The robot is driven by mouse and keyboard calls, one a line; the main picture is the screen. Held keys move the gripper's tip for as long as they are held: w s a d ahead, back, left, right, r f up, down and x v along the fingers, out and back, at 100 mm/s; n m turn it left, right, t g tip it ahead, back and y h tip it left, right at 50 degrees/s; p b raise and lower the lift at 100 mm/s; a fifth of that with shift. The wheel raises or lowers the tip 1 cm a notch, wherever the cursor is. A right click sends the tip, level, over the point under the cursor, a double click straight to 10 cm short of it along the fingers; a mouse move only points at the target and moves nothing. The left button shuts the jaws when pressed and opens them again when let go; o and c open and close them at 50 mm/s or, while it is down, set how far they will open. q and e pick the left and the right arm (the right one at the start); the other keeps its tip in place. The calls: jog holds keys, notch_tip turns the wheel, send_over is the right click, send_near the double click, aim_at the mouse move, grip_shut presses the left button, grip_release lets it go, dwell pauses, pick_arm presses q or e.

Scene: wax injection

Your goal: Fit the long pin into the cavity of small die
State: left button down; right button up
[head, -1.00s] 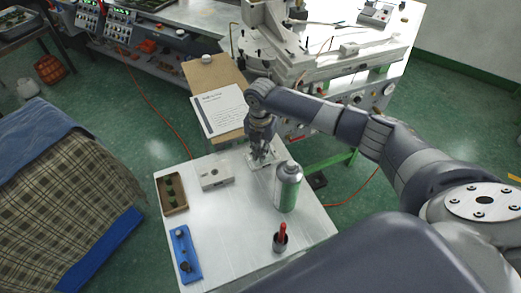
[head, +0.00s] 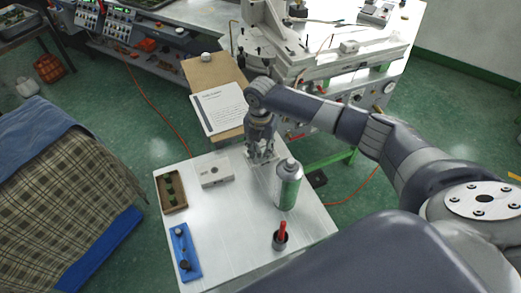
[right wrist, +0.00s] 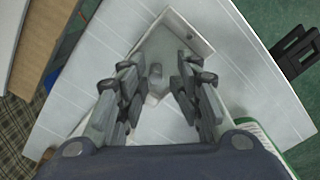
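My right gripper (head: 262,158) is over the far edge of the white table, pointing down. In the right wrist view its two fingers (right wrist: 158,88) are spread apart. A short grey pin-like piece (right wrist: 155,72) shows between them, touching neither finger. It appears to stand on a pale grey die block (right wrist: 190,32). How deep it sits in the block cannot be told. In the head view the fingers hide most of this block. A second pale block (head: 215,170) with a dark round hole lies to its left. My left gripper is not in view.
A green-and-silver spray can (head: 288,184) stands close to the right of the gripper. A brown tray (head: 184,205), a blue holder (head: 185,250) and a dark cup with a red-handled item (head: 280,240) are near the table edges. The table's middle is clear.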

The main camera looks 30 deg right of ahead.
aim_at(260, 152)
notch_tip(260, 152, up, 12)
jog(key=shift+f, duration=0.2)
dwell(0.6)
